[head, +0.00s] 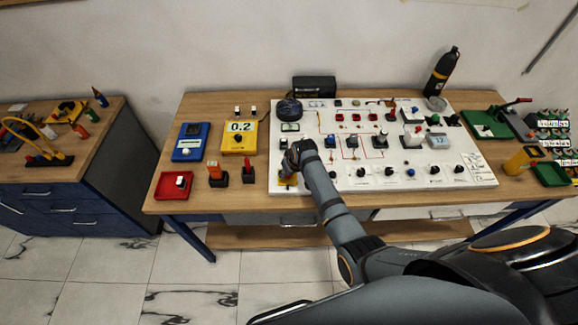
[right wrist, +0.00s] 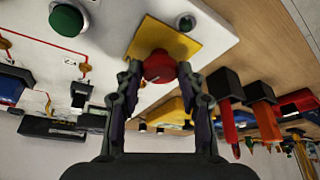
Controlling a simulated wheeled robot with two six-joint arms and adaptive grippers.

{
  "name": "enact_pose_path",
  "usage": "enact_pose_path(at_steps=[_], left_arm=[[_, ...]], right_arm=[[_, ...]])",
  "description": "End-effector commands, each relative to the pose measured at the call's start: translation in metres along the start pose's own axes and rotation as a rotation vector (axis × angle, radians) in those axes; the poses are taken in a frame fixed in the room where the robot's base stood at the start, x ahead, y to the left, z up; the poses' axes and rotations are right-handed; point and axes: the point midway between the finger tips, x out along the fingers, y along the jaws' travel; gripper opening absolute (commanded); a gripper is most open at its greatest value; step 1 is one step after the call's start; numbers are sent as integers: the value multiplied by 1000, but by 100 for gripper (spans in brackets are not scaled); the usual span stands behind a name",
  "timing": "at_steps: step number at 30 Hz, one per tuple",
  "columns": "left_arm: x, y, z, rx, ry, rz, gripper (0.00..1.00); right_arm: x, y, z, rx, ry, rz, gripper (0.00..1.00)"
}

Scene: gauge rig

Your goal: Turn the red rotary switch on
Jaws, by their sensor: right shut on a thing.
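The red rotary switch (right wrist: 158,66) is a round red knob on a yellow plate (right wrist: 176,37) at the edge of the white panel. In the right wrist view it sits between the two fingertips of my right gripper (right wrist: 160,78), which is shut on it. In the head view my right gripper (head: 297,158) is over the left front part of the white panel (head: 390,205) and hides the knob; the yellow plate (head: 287,180) shows beneath it. My left gripper is not in view.
A green knob (right wrist: 67,20) is on the panel near my gripper. Left of the panel are a red box (head: 172,186), an orange-handled switch (head: 214,172), a yellow meter reading 0.2 (head: 239,138) and a blue meter (head: 190,143). A black bottle (head: 442,72) stands at the back right.

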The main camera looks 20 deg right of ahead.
Motion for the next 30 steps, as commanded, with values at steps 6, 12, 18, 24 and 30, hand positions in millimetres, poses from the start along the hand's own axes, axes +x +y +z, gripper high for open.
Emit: enact_pose_path(at_steps=[6, 12, 18, 24, 30], left_arm=[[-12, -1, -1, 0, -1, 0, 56], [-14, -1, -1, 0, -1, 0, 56], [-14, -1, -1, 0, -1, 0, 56], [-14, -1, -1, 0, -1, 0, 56], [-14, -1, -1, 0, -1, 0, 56]], right_arm=[[-1, -3, -1, 179, 0, 73, 7], [0, -4, -1, 317, 1, 131, 7], [1, -4, -1, 417, 0, 172, 7], [1, -4, -1, 472, 0, 194, 7], [1, -4, -1, 492, -1, 203, 7]])
